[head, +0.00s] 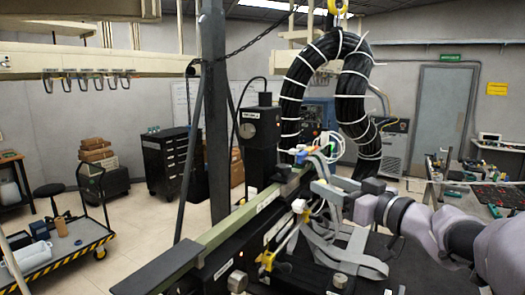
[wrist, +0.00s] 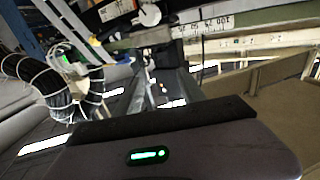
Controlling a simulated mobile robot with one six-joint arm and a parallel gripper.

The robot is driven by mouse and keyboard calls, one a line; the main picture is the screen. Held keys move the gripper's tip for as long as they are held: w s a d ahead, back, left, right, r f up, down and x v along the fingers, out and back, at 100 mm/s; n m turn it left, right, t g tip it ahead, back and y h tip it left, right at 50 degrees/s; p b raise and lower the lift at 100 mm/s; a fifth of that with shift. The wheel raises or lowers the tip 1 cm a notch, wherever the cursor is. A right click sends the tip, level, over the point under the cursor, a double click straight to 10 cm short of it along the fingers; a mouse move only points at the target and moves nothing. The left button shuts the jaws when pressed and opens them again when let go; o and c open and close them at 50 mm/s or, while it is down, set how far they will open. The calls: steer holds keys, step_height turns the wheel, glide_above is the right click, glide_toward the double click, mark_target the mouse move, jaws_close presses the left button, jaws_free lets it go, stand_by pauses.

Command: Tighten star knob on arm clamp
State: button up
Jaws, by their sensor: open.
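My gripper (head: 338,198) comes in from the right in the head view, its grey jaws open beside the long beam. A small white knob-like part (head: 299,206) is on the beam just left of the jaws; I cannot tell if it is the star knob. In the wrist view a round white part (wrist: 148,14) shows at the top, close to the beam. No gap between the jaws and the knob can be judged. A yellow clamp-like part (head: 267,259) hangs on the beam's near side. The dark housing with a green light (wrist: 148,155) fills the bottom of the wrist view.
A thick black cable coil (head: 352,90) with white ties hangs behind the beam (head: 228,228). Grey straps (head: 345,255) loop below my gripper. A dark upright post (head: 215,110) stands left of it. A cart (head: 62,250) and open floor lie at left.

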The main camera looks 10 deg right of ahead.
mark_target(289, 169)
steer(key=x, duration=1.6)
steer(key=shift+w+a+f+b, duration=0.1)
steer(key=shift+w+a+b, duration=0.1)
steer(key=shift+w+b, duration=0.1)
steer(key=shift+c, duration=0.5)
jaws_close()
